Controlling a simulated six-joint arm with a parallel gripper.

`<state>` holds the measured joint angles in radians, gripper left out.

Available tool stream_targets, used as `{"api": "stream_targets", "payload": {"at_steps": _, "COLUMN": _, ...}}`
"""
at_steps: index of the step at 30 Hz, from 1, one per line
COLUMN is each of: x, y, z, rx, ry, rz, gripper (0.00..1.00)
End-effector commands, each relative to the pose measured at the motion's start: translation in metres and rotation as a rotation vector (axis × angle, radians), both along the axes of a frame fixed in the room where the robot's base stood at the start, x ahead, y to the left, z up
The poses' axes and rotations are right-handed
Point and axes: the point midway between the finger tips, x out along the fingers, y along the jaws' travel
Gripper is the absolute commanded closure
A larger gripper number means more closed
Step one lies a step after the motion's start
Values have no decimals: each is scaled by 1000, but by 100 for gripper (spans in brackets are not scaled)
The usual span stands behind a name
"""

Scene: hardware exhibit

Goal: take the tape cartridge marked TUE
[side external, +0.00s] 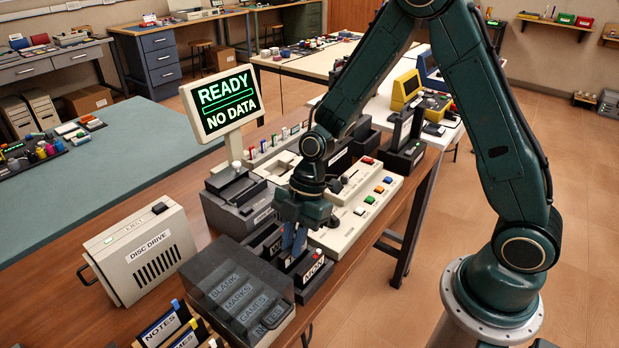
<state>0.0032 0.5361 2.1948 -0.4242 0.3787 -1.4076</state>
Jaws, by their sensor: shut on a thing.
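My gripper (294,243) points down into a dark cartridge rack (322,284) at the near edge of the wooden bench. It is shut on a tape cartridge there, but the gripper covers most of it, and I cannot read its label. I cannot tell whether it is raised from its slot. A dark cartridge with a white label reading MON (313,270) stands in the rack just right of and nearer than my fingers. No label reading TUE is legible in this view.
A smoky lidded box (222,313) with cartridges marked BLANK, MARKS, GAMES and NOTES is close in front. A disc drive (143,252) stands left. A READY / NO DATA screen (222,102) rises behind. A button console (365,207) lies to the right, beneath my arm.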

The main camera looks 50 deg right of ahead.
Motion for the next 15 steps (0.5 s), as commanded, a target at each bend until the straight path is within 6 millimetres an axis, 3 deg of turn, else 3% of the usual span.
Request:
{"api": "stream_targets", "payload": {"at_steps": 8, "x": 1, "y": 0, "z": 30, "rx": 1, "ry": -5, "rz": 1, "gripper": 100}}
{"api": "stream_targets", "payload": {"at_steps": 15, "x": 1, "y": 0, "z": 75, "rx": 1, "ry": -7, "rz": 1, "gripper": 100}}
